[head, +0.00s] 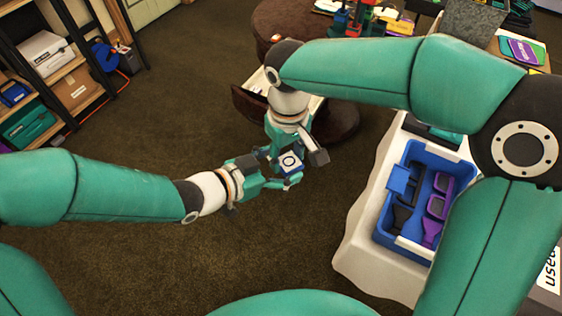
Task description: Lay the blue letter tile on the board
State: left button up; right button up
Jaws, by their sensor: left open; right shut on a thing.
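The blue letter tile (290,163) shows a white face with a dark ring-shaped mark and a blue edge. It is held in the air near the middle of the head view. My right gripper (292,149) reaches down from above and is shut on the tile. My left gripper (281,171) comes from the left and is open, its fingers close around the tile's left side. I cannot tell whether they touch the tile. I cannot make out the board for certain; my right arm covers part of the scene.
A white-covered table (352,258) at right holds a blue crate (381,226) with purple and dark items. A round brown table (275,18) with colourful things stands at the back, an open drawer (247,104) before it. Shelves (72,72) stand left. The carpet below is clear.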

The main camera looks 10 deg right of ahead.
pick_arm(q)
jog(key=c, duration=1.2)
pick_arm(e)
jog(key=shift+s, duration=0.1)
jog(key=o, duration=1)
jog(key=shift+o, duration=0.2)
